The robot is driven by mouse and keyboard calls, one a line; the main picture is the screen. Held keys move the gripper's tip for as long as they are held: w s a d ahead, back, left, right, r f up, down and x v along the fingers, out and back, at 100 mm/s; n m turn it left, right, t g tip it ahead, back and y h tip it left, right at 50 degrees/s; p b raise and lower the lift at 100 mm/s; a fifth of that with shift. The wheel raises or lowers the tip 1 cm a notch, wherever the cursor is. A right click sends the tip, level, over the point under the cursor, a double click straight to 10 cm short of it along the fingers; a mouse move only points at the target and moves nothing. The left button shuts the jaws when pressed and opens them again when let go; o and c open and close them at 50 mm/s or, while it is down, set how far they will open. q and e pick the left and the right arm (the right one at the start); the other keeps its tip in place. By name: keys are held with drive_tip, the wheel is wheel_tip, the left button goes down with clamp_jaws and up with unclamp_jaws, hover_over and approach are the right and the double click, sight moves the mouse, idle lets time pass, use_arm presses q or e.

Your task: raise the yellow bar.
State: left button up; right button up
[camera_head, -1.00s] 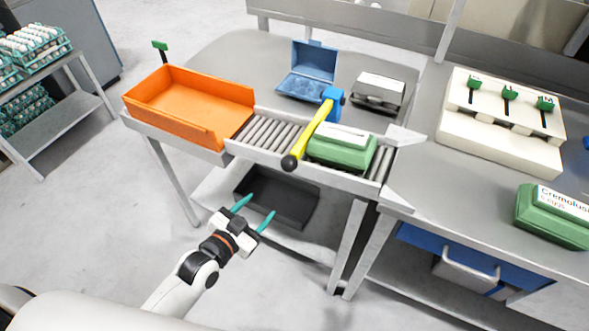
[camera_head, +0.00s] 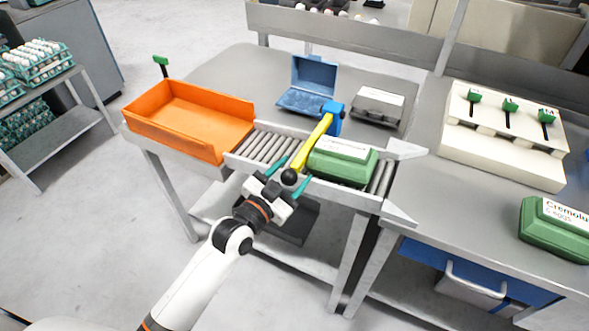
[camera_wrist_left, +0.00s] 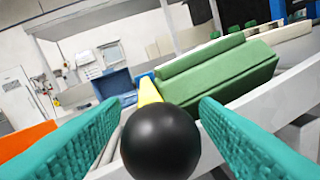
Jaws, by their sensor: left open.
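The yellow bar (camera_head: 316,140) lies across the roller conveyor, running from a blue mount (camera_head: 333,113) to a black ball (camera_head: 289,177) at its near end. My left gripper (camera_head: 288,176) is open, with its teal fingers on either side of the ball. In the left wrist view the ball (camera_wrist_left: 160,142) sits between the two fingers (camera_wrist_left: 158,120), with the yellow bar (camera_wrist_left: 149,92) behind it. I see no closed grip on it. A green egg carton (camera_head: 343,165) rests on the rollers just right of the bar. My right gripper is not in view.
An orange bin (camera_head: 186,118) stands at the conveyor's left end. A white panel with green-topped levers (camera_head: 503,137) is at the right.

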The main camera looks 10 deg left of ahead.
use_arm(q)
drive_tip(key=shift+w+d, duration=0.25)
drive_tip(key=shift+w, duration=0.35)
